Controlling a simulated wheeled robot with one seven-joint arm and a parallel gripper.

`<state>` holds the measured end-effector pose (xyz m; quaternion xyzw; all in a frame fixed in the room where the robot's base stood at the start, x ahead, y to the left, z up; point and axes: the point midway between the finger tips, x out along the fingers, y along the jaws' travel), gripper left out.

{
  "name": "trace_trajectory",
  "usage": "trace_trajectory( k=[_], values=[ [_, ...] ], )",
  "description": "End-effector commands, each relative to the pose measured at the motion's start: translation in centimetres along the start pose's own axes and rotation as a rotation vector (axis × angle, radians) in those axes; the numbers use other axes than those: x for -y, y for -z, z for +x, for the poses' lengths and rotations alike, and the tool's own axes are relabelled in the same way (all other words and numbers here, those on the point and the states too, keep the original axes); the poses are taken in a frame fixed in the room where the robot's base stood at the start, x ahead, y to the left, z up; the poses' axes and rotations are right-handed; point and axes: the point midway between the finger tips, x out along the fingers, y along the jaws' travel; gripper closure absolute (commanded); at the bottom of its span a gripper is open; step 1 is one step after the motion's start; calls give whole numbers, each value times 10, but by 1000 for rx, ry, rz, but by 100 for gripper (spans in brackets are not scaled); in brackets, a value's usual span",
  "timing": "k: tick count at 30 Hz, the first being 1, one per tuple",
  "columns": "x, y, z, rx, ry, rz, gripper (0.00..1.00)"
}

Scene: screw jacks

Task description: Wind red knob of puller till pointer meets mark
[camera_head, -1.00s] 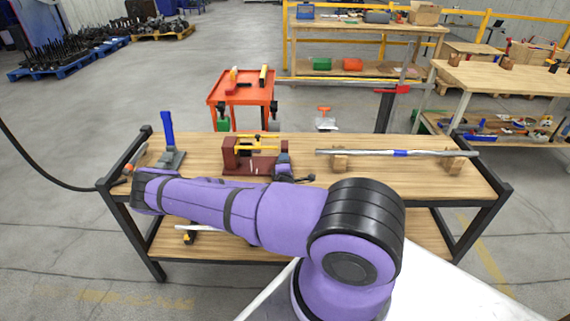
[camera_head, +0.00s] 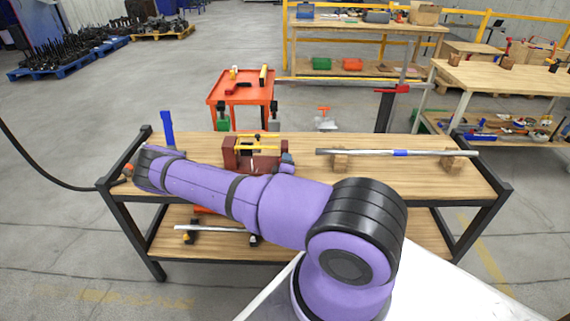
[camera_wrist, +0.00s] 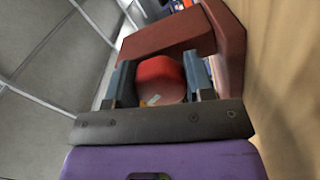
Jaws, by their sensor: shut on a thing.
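The puller (camera_head: 229,155) is a dark red frame with a yellow bar across its top, on the middle of the workbench. In the wrist view its red-brown body (camera_wrist: 168,36) lies just beyond my fingers. The red knob (camera_wrist: 160,72) sits between the two fingers of my gripper (camera_wrist: 160,84), which is shut on it. A small pale and yellow patch shows on the knob's near side. In the head view my arm hides the knob and most of the gripper. I cannot make out the pointer or the mark.
A blue upright handle (camera_head: 167,129) stands left of the puller, its base hidden by my arm. A metal bar (camera_head: 365,152) rests on wooden blocks at the right. An orange cart (camera_head: 240,92) stands behind the bench. Bare bench top lies between puller and bar.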

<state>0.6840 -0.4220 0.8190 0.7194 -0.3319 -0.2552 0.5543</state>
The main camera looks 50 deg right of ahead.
Motion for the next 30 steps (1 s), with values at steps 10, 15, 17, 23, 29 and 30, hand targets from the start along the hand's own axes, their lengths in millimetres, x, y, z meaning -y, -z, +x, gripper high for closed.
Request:
trace_trajectory(
  k=[10,15,17,23,29,30],
  values=[
    [1,-1,-1,1,4,-2,29],
    [1,0,-1,1,2,-2,26],
    [1,0,0,1,2,-2,26],
    [1,0,-10,2,2,-2,26],
    [1,0,-44,1,4,-4,26],
    [1,0,-52,0,5,-4,26]
  ],
)
